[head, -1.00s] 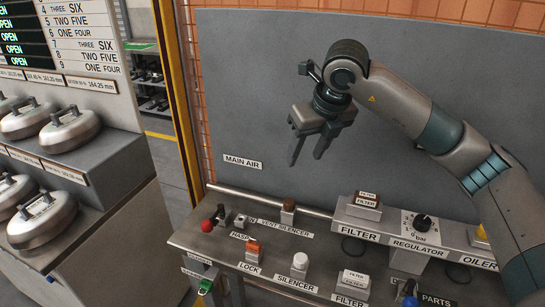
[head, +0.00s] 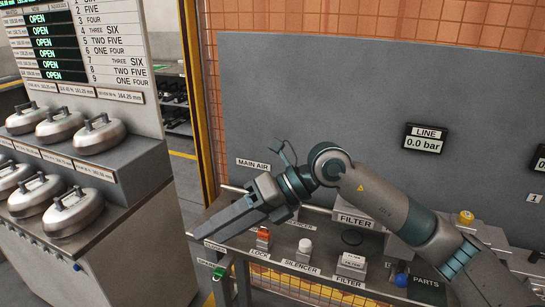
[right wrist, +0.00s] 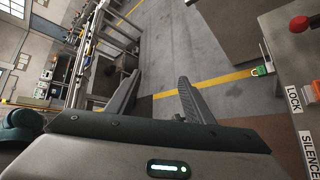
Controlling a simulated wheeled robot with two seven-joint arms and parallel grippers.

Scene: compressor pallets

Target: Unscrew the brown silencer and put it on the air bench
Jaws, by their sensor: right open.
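The brown silencer cannot be seen now; my right wrist and gripper cover the area by the partly hidden vent silencer label. The air bench (head: 330,241) runs along the lower part of the head view. My right gripper (head: 198,234) is low over its left end, pointing left, with its fingers apart. In the right wrist view the right gripper (right wrist: 159,78) is open, with nothing between its fingers but distant floor. My left gripper is not in view.
A white silencer (head: 305,246) and an orange lock piece (head: 263,237) stand on the bench. A filter block (head: 352,262) is to their right. In the right wrist view a red knob (right wrist: 299,23) is at the upper right. Lidded pots (head: 95,134) stand on a cabinet at left.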

